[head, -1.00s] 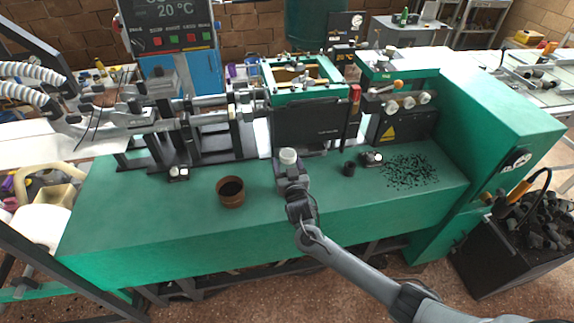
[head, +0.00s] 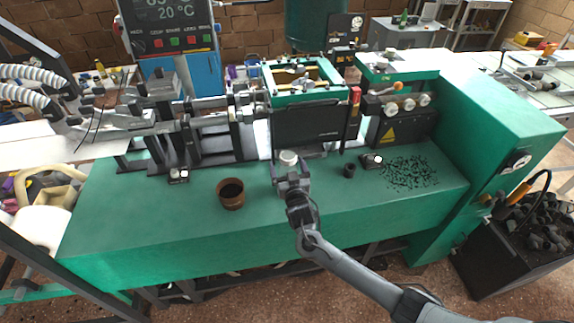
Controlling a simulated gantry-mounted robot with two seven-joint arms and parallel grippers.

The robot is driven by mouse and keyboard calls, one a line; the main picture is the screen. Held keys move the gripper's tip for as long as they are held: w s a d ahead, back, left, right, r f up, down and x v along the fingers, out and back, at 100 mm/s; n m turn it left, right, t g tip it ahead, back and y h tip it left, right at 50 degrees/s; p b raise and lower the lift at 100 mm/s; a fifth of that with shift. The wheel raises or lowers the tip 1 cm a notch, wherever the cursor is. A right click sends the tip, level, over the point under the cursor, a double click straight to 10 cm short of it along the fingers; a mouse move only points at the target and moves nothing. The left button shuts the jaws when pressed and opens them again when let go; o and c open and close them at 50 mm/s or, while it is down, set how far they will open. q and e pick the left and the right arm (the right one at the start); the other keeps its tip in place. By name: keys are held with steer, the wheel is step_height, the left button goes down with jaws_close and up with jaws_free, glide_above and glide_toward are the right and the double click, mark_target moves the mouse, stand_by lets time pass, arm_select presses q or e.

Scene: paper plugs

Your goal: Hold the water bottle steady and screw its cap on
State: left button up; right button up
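A small round white-topped thing (head: 288,158) shows at the far end of my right gripper (head: 286,168), over the middle of the green bench top. It may be the bottle's top or its cap; I cannot tell which. My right gripper's body hides what lies below it, and its fingers are too small and covered to show whether they are closed on it. No whole water bottle can be made out. My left gripper is not in view.
A brown cup (head: 231,194) stands left of my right gripper. A small black cylinder (head: 349,170) and a small dark block with a white knob (head: 372,161) lie to the right, beside scattered black bits (head: 412,172). Green machinery (head: 303,82) stands behind. The bench's front left is clear.

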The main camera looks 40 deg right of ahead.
steer(key=p+v, duration=0.1)
steer(key=v, duration=1)
steer(key=shift+p, duration=0.4)
steer(key=s+a+f+n+g+y, duration=0.2)
steer(key=s+a+f+g+y, duration=0.1)
steer(key=s+a+f+y, duration=0.25)
steer(key=s+a+f+n+g+y, duration=0.1)
steer(key=s+a+g, duration=0.3)
steer(key=s, duration=0.7)
steer(key=s+a+f+n+g+y, duration=0.1)
steer(key=s+a+n+g, duration=0.3)
steer(key=s, duration=0.7)
steer(key=shift+g+y, duration=0.45)
steer(key=shift+g, duration=0.25)
steer(key=shift+a, duration=0.15)
step_height(320, 180, up, 36)
steer(key=p, duration=3.6)
steer(key=shift+r, duration=0.25)
